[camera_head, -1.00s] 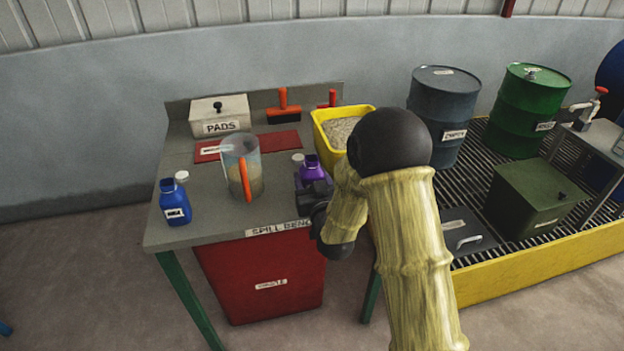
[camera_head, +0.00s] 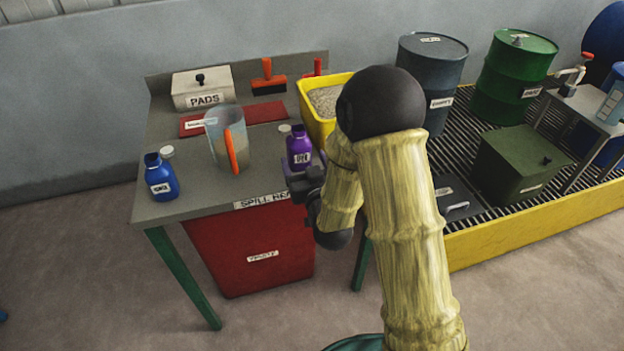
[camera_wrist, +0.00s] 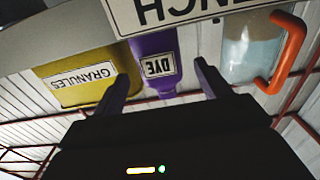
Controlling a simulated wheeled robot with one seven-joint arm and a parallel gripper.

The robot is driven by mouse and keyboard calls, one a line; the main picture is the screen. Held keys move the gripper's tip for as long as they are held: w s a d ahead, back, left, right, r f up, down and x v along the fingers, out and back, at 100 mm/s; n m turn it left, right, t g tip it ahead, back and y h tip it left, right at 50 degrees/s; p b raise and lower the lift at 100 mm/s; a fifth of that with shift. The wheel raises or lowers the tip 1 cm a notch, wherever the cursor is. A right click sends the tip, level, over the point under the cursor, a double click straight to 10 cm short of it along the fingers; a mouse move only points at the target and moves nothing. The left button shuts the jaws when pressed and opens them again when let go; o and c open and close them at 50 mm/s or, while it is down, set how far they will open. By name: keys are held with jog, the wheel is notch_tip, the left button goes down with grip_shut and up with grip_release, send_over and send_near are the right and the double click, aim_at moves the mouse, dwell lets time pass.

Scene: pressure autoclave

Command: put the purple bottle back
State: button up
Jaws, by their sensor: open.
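The purple bottle (camera_head: 299,150) stands upright near the front right of the grey bench (camera_head: 190,206), with its label facing out. In the wrist view, which is upside down, the purple bottle (camera_wrist: 153,62) reads DYE and shows between the two fingers, beyond their tips. My gripper (camera_wrist: 160,82) is open and empty. In the head view my gripper (camera_head: 303,184) is just in front of and below the bottle, near the bench's front edge. A white cap (camera_head: 284,130) lies behind the bottle to the left.
A clear jug with an orange handle (camera_head: 227,138) stands left of the bottle. A yellow granules bin (camera_head: 311,117) is close behind right. A blue bottle (camera_head: 160,180) stands front left. The red mat (camera_head: 262,112) lies farther back.

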jog(key=p+v, duration=0.3)
jog(key=shift+s+d+r, duration=0.1)
jog(key=shift+s+r, duration=0.1)
jog(key=shift+s, duration=0.1)
jog(key=p, duration=0.3)
jog(key=shift+s+d, duration=0.1)
jog(key=shift+s, duration=0.15)
jog(key=shift+s+p, duration=0.1)
jog(key=shift+p, duration=0.35)
jog(key=p+v, duration=0.2)
jog(key=p, duration=0.3)
jog(key=shift+s+f, duration=0.1)
jog(key=shift+f, duration=0.05)
